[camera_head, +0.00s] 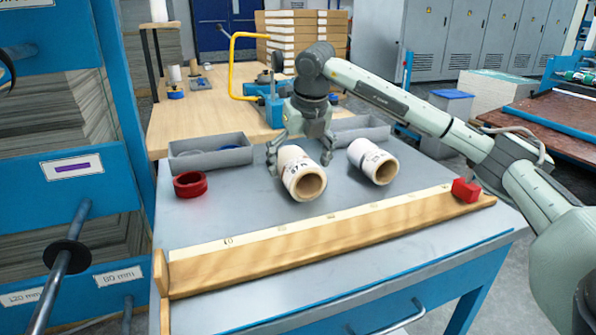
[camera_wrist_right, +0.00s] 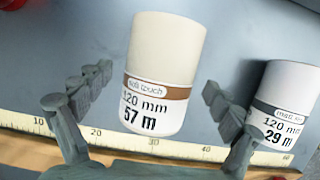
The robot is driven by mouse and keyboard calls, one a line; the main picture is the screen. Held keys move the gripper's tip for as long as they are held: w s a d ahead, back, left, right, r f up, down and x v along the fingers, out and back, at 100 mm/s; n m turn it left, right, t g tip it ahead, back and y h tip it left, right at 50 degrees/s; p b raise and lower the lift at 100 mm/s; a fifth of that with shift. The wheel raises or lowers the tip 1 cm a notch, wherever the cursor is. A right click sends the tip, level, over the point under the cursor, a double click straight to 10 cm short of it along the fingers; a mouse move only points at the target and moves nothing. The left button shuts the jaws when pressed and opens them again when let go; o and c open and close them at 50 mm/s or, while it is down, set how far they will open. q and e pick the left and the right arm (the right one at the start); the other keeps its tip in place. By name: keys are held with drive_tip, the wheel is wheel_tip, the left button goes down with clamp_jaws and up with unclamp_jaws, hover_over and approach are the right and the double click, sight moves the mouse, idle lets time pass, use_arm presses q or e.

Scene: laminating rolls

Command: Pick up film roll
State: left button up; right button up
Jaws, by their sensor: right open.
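A cream film roll (camera_head: 301,174) with a hollow core lies on the grey table top. In the right wrist view this film roll (camera_wrist_right: 163,75) has a brown band label reading "soft touch 120 mm 57 m". A second film roll (camera_head: 373,162) lies to its right; its label in the wrist view (camera_wrist_right: 283,105) reads "120 mm 29 m". My right gripper (camera_head: 301,154) is open, above and behind the first roll, with its fingers on either side of it. In the wrist view the fingers (camera_wrist_right: 155,110) stand apart from the roll. My left gripper is not in view.
A wooden ruler rail (camera_head: 320,233) with a red stop (camera_head: 465,190) runs along the front of the table. A red tape ring (camera_head: 190,184) lies at the left. Grey trays (camera_head: 210,153) stand behind the rolls.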

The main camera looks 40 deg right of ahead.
drive_tip(key=shift+x, duration=0.9)
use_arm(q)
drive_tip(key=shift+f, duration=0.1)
use_arm(e)
drive_tip(key=shift+c, duration=0.3)
drive_tip(key=shift+w, duration=0.1)
drive_tip(key=c, duration=1.5)
drive_tip(key=shift+r, duration=0.6)
drive_tip(key=shift+c, duration=0.2)
wheel_tip(320, 180, up, 3)
drive_tip(key=shift+f, duration=0.15)
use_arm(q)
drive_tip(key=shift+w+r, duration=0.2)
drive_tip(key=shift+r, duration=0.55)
use_arm(e)
drive_tip(key=w+a+r, duration=0.3)
drive_tip(key=a+r, duration=0.4)
drive_tip(key=a, duration=0.4)
drive_tip(key=shift+w, duration=0.2)
